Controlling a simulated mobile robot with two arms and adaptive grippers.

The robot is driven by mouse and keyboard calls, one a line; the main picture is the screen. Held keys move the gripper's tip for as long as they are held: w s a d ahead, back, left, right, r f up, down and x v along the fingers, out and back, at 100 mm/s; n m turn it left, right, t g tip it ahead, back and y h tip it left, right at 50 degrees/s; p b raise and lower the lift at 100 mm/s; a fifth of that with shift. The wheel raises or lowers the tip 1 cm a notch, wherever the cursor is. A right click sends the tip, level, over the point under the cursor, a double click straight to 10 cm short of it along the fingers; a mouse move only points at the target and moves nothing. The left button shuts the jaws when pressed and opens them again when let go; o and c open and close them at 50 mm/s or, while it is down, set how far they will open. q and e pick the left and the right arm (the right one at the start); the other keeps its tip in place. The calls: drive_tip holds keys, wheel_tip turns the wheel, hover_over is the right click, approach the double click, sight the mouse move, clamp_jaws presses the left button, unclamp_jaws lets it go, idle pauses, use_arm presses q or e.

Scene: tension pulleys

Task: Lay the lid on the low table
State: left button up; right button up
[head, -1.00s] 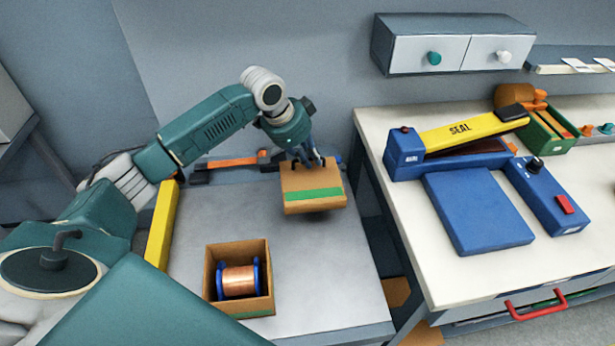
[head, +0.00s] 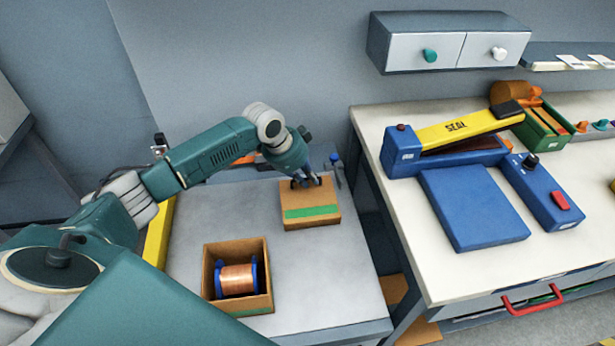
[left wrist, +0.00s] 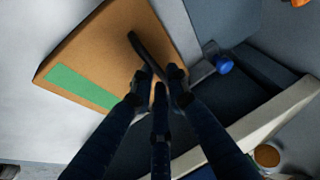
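The lid (head: 309,195) is a brown cardboard piece with a green stripe and a dark strap-like handle. It is level at the back right of the low grey table (head: 215,210) and appears to rest on it. My left gripper (head: 307,182) is over the lid's back part. In the left wrist view, its dark fingers (left wrist: 158,88) close around the near end of the handle on the lid (left wrist: 110,45); they partly hide the contact. An open cardboard box (head: 265,299) with a copper wire spool (head: 238,279) stands at the table's front. My right gripper is out of view.
A yellow bar (head: 158,232) runs along the low table's left edge. To the right stands a higher white bench (head: 395,118) with a blue and yellow sealer (head: 450,140). A drawer cabinet (head: 448,45) hangs above. The table's front right is clear.

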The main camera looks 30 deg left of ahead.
use_arm(q)
drive_tip(key=shift+o, duration=1.2)
drive_tip(key=v, duration=1.2)
drive_tip(key=shift+r, duration=0.1)
